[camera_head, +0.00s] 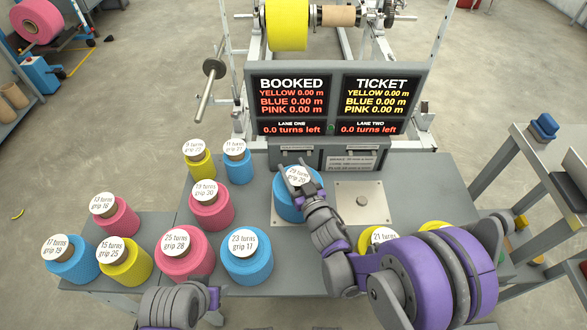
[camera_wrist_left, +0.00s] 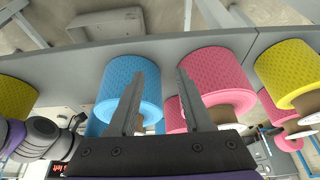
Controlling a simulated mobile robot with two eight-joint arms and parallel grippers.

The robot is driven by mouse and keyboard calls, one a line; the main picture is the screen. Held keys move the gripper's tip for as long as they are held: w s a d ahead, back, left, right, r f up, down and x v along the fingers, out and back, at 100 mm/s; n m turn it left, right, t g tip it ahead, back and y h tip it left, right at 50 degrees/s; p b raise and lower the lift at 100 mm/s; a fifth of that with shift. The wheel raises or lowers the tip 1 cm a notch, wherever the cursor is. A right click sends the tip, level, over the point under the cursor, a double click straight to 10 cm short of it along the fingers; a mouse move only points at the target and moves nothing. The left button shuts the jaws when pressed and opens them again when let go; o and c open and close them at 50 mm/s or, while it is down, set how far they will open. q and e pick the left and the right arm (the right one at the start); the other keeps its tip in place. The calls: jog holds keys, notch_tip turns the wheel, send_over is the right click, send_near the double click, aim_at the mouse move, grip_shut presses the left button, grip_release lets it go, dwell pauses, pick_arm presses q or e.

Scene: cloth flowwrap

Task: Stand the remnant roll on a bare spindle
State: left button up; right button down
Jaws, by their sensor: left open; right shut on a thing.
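A blue roll (camera_head: 297,205) with a white label on top, reading about "29 turns", is at the left pale plate (camera_head: 277,217) in front of the display. My right gripper (camera_head: 296,180) is shut on this roll at its top. I cannot tell whether the roll rests on the plate, and any spindle under it is hidden.
Several labelled rolls stand on the left of the table, among them a pink roll (camera_head: 185,260) and a blue roll (camera_head: 247,258). Yellow rolls are partly hidden by my right arm. The display (camera_head: 333,98) stands behind the plates, reading 0.0 turns left for both lanes.

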jog(key=shift+c, duration=0.7)
grip_release()
jog(key=shift+r, duration=0.2)
jog(key=v, duration=1.2)
jog(key=shift+f, duration=0.15)
